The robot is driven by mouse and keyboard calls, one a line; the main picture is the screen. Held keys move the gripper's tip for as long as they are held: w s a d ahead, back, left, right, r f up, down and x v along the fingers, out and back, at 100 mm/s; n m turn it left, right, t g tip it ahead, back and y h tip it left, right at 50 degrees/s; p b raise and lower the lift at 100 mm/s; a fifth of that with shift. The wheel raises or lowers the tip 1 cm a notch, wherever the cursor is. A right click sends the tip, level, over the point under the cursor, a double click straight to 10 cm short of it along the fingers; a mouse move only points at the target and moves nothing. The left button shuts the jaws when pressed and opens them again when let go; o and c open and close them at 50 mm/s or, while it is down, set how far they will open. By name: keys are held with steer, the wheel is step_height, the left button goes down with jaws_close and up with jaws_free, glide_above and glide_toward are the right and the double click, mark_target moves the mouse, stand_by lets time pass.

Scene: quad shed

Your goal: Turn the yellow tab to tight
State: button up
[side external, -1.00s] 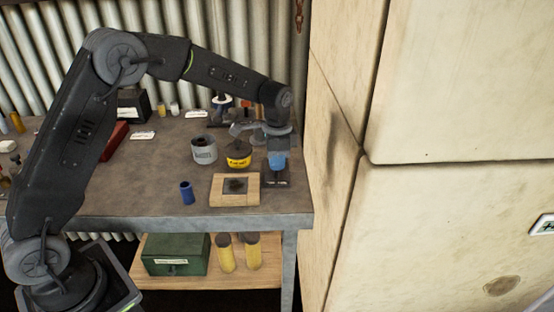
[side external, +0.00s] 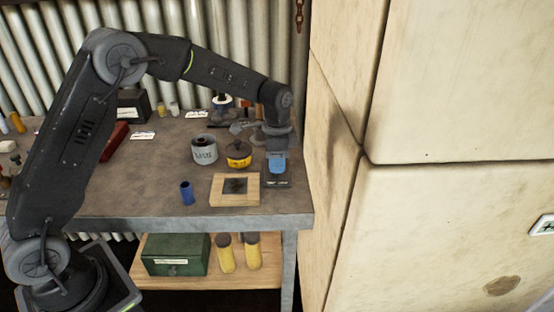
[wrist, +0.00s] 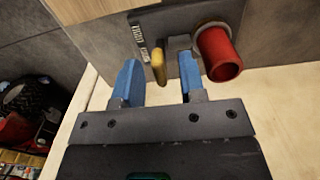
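The yellow tab (wrist: 159,67) shows in the wrist view, standing out from a dark plate (wrist: 172,40). White lettering too small to read surely is on the plate left of the tab. A red cylinder (wrist: 220,54) sticks out of the plate to the right. My gripper (wrist: 159,72) has two blue fingers, apart, one on either side of the tab in the picture; I see gaps, no contact. In the side view my gripper (side external: 277,172) is low over the table's right end, by the dark plate (side external: 276,184); it hides the tab.
A wooden block with a dark square (side external: 222,199) lies left of my gripper. A pale wall (side external: 334,200) rises close on the right.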

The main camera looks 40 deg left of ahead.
step_height(320, 180, up, 14)
stand_by(0.6)
steer(key=shift+f, duration=0.1)
steer(key=s+r+n+t, duration=0.1)
steer(key=s+r+n, duration=0.15)
steer(key=s, duration=0.55)
steer(key=s+r+n+t, duration=0.2)
steer(key=s+r, duration=0.2)
steer(key=s, duration=0.3)
steer(key=s+f+n+t, duration=0.1)
steer(key=s+f+n, duration=0.1)
steer(key=s, duration=0.5)
steer(key=s+f+n+t, duration=0.1)
steer(key=s+f+n, duration=0.1)
steer(key=s, duration=0.5)
steer(key=shift+s+a+f+n+t, duration=0.3)
steer(key=shift+s+a+f+n, duration=0.1)
steer(key=shift+f, duration=0.15)
